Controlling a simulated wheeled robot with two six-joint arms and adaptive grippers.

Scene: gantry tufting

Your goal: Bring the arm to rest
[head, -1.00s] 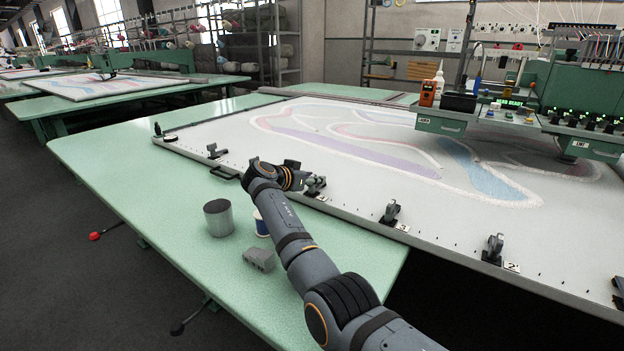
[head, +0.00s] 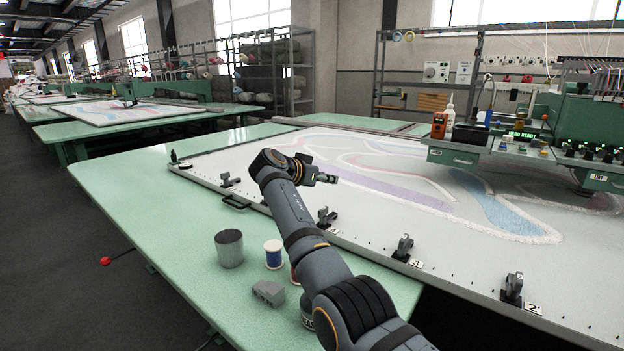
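One arm of mine reaches in from the lower right in the head view, so I take it as my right arm. Its gripper (head: 332,179) is held above the near edge of the pale tufting frame (head: 215,160), beyond a black clamp (head: 326,217). Nothing shows in the gripper, but its fingers are too small and dark to tell open from shut. My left gripper is not in view. More clamps stand along the frame edge, one near label 3 (head: 403,248) and one near label 2 (head: 512,289).
A grey cup (head: 229,249), a blue spool (head: 273,255) and a grey block (head: 268,293) stand on the green table (head: 150,215). A reddish spool is partly hidden behind my arm. The green machine head (head: 455,156) is at right. The table's left part is clear.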

